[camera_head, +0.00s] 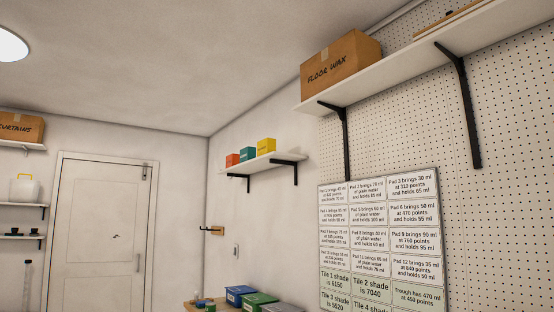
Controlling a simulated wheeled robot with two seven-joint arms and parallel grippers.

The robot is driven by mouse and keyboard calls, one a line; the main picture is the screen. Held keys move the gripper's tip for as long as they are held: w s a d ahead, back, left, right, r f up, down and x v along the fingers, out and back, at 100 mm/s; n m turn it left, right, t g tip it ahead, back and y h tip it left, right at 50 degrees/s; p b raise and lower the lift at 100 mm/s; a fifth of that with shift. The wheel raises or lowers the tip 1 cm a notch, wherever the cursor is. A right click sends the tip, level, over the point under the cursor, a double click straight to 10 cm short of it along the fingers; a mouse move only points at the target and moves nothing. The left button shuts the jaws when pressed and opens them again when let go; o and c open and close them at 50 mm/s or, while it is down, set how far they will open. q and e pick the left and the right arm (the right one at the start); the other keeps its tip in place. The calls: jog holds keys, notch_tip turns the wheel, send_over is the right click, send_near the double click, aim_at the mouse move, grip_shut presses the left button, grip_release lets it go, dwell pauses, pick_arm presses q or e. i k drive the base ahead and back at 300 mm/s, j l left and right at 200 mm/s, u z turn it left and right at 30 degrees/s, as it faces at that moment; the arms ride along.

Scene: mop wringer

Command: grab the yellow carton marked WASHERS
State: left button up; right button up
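Neither of my grippers shows in the head view.
A long shelf (385,75) with a FLOOR WAX box (341,62) juts out at upper right above a sign board (381,240). Lidded bins (257,300) stand on a surface below. A white door (98,235) is at left.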

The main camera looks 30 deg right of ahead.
aim_at(268, 144)
jog(key=i+z, duration=0.25)
jog(key=z, duration=0.15)
jog(key=i+j+z, duration=0.2)
jog(key=z, duration=0.2)
jog(key=i+j+z, duration=0.3)
jog(key=i+j, duration=0.25)
jog(key=i+j+z, duration=0.25)
jog(key=i+j, duration=0.6)
jog(key=j, duration=0.15)
jog(key=i+j, duration=0.45)
jog(key=j, duration=0.3)
jog(key=i+j, duration=0.25)
jog(key=j+z, duration=0.05)
jog(key=j, duration=0.05)
